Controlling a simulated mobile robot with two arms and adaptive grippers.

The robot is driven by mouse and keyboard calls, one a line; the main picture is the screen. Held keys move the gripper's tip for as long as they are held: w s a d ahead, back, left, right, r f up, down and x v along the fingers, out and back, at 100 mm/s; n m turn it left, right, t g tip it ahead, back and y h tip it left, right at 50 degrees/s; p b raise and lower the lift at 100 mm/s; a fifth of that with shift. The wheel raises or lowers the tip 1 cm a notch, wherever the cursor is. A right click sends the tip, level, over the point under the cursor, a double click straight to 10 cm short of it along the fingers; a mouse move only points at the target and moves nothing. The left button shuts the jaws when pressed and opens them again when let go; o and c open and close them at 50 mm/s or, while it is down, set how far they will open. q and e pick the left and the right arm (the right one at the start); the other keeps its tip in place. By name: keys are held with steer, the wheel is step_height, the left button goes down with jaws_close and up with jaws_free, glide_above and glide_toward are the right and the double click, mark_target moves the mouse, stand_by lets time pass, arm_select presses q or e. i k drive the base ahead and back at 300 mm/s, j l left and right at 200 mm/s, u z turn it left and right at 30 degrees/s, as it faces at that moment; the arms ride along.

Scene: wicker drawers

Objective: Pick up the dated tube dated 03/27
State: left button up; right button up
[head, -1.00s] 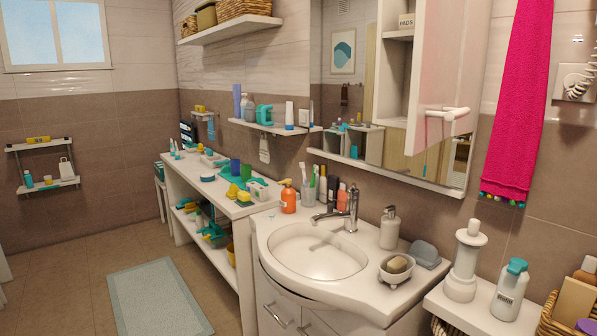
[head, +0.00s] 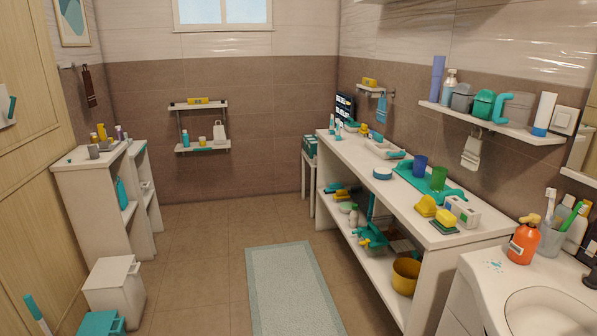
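No tube with a readable 03/27 date shows in the head view. A white tube with a blue cap (head: 545,112) stands on the wall shelf at the right, and no date is legible on it. Small white and teal bottles or tubes (head: 335,126) stand at the far end of the long white counter (head: 470,234), too small to read. Neither of my grippers is in view.
The sink cabinet (head: 480,285) stands at the front right, with an orange bottle (head: 523,240) on it. A white bin (head: 115,287) and white shelf unit (head: 95,195) are at the left. The tiled floor around the pale mat (head: 293,290) is clear.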

mark_target(331, 132)
steer(key=i+j+u, duration=0.3)
steer(key=i, duration=0.6)
steer(key=i+u, duration=0.3)
steer(key=i, duration=0.65)
